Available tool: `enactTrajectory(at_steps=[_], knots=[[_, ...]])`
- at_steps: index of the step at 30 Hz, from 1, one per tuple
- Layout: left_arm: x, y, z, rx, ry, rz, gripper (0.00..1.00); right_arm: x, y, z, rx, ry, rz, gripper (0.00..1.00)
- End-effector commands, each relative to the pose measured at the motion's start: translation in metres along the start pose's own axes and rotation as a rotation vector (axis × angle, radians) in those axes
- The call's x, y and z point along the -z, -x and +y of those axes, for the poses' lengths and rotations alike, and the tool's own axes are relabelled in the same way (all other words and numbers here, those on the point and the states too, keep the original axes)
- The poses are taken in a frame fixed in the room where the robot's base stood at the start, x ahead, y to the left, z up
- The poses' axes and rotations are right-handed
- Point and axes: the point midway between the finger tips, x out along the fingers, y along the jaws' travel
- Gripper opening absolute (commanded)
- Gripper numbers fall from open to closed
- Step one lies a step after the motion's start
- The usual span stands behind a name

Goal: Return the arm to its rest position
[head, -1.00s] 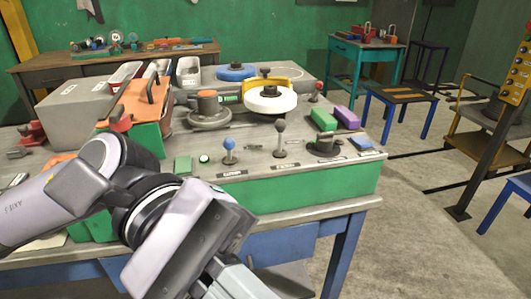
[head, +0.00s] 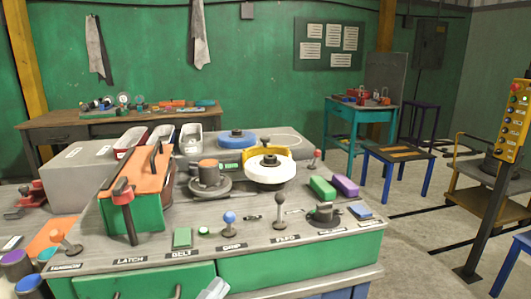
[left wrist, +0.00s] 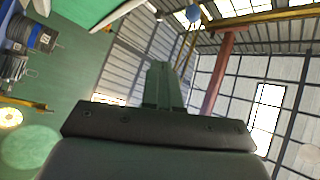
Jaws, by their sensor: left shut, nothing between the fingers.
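Of my left arm, only a small pale grey piece of the gripper (head: 213,291) shows at the bottom edge of the head view, in front of the green console (head: 300,262). In the left wrist view the left gripper (left wrist: 163,68) points up toward the roof beams and windows. Its fingers are together with nothing between them. The rest of the left arm is out of the head view. My right gripper is in neither view.
The console carries a blue-knobbed lever (head: 229,218), a grey-knobbed lever (head: 280,198), a white wheel (head: 269,170) and an orange-topped green box (head: 143,214). A teal table (head: 345,117) and blue-legged stool (head: 398,158) stand behind right. Floor on the right is partly clear.

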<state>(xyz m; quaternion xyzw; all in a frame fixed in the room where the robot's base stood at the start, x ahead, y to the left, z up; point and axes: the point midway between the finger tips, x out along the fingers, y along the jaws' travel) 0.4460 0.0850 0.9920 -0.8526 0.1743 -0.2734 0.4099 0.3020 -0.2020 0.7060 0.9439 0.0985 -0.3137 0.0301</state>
Motion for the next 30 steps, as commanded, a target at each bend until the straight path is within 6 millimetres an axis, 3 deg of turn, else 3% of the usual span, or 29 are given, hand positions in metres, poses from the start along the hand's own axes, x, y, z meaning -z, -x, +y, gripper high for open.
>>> enactTrajectory(at_steps=[3,7,12,15,20,30], knots=[[-0.051,0.046,0.041,-0.075,0.262,-0.256,0.0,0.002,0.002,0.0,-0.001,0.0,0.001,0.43],[-0.095,0.113,0.087,-0.122,0.53,-0.539,0.0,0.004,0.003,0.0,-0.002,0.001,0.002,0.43],[-0.122,0.203,0.135,-0.135,0.804,-0.86,0.0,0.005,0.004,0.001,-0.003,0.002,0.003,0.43],[-0.126,0.24,0.151,-0.129,0.9,-0.984,0.0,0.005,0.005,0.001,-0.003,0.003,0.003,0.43],[-0.127,0.266,0.161,-0.12,0.964,-1.069,0.0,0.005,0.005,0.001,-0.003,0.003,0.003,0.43],[-0.127,0.267,0.162,-0.12,0.966,-1.072,0.0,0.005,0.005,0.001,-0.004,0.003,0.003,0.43]])
